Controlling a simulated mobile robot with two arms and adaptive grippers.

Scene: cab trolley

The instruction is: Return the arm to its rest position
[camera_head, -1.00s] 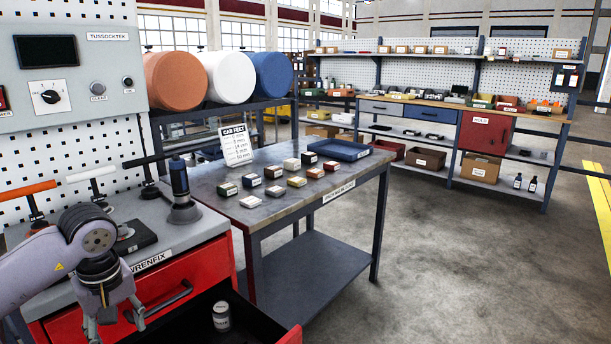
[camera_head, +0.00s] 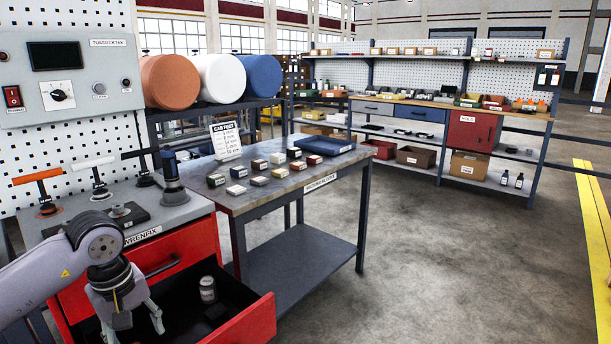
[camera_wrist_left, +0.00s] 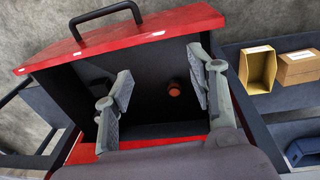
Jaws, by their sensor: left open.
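My left gripper (camera_head: 132,328) is at the lower left in the head view, in front of the red trolley. It is open and empty. In the left wrist view its two fingers (camera_wrist_left: 160,82) are spread apart, with the open drawer (camera_wrist_left: 190,22) behind them. A small white can (camera_head: 208,289) with a label stands inside that red drawer in the head view, to the right of the gripper. In the left wrist view a small orange-brown round top (camera_wrist_left: 175,88) shows inside the drawer between the fingers. My right gripper is not in view.
The trolley top (camera_head: 185,212) bears several upright-handled tools and a dark pad. The grey packing table (camera_head: 235,205) beside it holds small boxes, a sign and a blue tray (camera_head: 322,146). A shelf bench (camera_head: 540,118) stands behind. Floor at right is clear.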

